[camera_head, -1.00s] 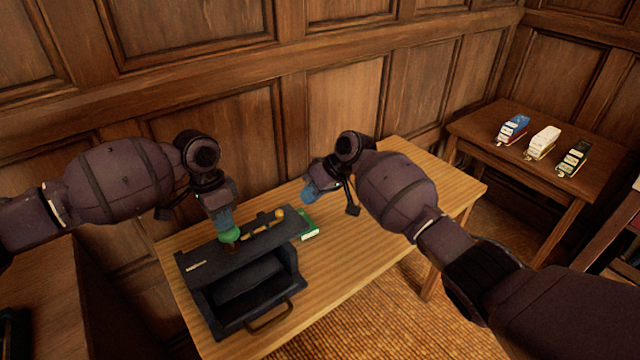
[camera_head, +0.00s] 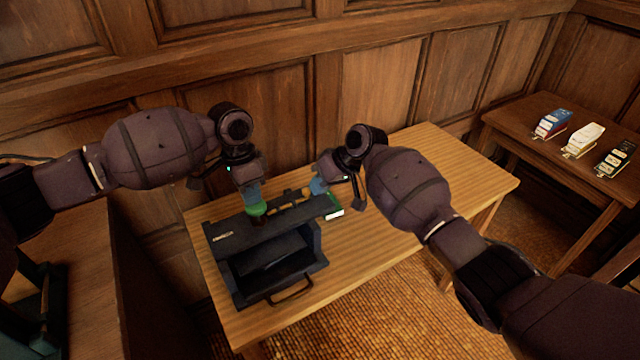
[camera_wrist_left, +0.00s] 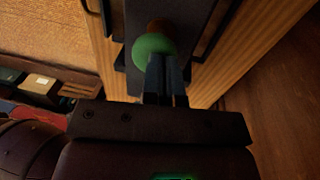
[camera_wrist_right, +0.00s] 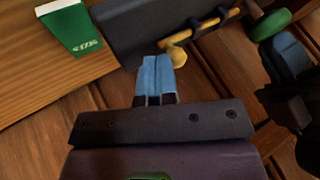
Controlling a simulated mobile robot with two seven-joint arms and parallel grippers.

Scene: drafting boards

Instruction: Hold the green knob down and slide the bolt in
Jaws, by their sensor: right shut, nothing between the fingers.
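The dark box (camera_head: 226,229) stands on the wooden table with an open drawer at its front. The green knob (camera_head: 257,208) sits on its top; it also shows in the left wrist view (camera_wrist_left: 152,46). My left gripper (camera_head: 250,192) is above the knob, with its closed fingertips against it. The yellow bolt (camera_wrist_right: 207,27) lies along the box top in dark guides, with a rounded handle (camera_wrist_right: 178,56) at its end. My right gripper (camera_head: 317,187) is shut and empty; its tips are close beside that handle. Whether they touch it I cannot tell.
A green and white box (camera_wrist_right: 75,30) lies on the table (camera_head: 390,205) beside the dark box. The table's right part is clear. A side table (camera_head: 540,160) at the right holds blue, cream and dark green items. A panelled wall stands behind.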

